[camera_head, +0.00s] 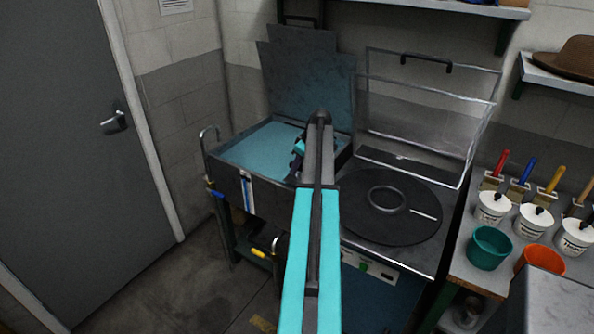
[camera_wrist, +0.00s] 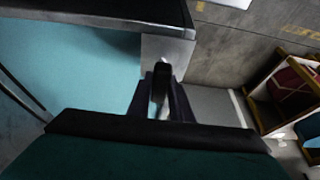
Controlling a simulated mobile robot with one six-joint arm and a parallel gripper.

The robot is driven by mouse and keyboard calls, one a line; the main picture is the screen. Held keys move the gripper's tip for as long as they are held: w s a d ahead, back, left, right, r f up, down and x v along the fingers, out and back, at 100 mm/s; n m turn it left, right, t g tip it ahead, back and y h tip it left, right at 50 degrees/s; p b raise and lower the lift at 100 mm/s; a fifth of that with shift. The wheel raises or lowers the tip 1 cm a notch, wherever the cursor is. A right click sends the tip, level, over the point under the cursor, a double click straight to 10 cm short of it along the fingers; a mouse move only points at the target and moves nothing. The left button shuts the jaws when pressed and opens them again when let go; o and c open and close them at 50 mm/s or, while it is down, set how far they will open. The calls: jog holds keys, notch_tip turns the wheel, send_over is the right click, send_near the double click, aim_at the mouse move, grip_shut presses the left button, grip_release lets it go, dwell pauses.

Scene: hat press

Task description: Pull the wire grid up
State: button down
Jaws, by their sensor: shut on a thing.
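The only grid-like thing I make out is a thin metal frame with a see-through panel (camera_head: 420,105), standing up behind the round black plate (camera_head: 388,207) on the right-hand station. It has a black handle (camera_head: 427,62) on its top bar. In the wrist view my gripper (camera_wrist: 161,95) is shut on a dark upright bar (camera_wrist: 160,72), beside a pale blue basin (camera_wrist: 80,65). I cannot tell what the bar belongs to. In the head view my arm hides most of the gripper over the basin's right side (camera_head: 262,145).
A dark raised panel (camera_head: 300,75) stands behind the basin. A bent metal rail (camera_head: 206,135) rises at its left. To the right are white pots (camera_head: 533,218), brushes and a green bucket (camera_head: 488,247). A grey door (camera_head: 75,150) is at left, with clear floor before it.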

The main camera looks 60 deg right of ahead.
notch_tip(320, 180, up, 20)
jog(key=p, duration=0.2)
jog(key=shift+r+p, duration=0.25)
jog(key=shift+p, duration=0.05)
jog(key=shift+w+d+r, duration=0.1)
jog(key=c, duration=1.6)
grip_release()
jog(key=b+v, duration=0.4)
jog(key=v, duration=0.9)
jog(key=shift+s+r, duration=0.25)
jog(key=shift+s, duration=0.05)
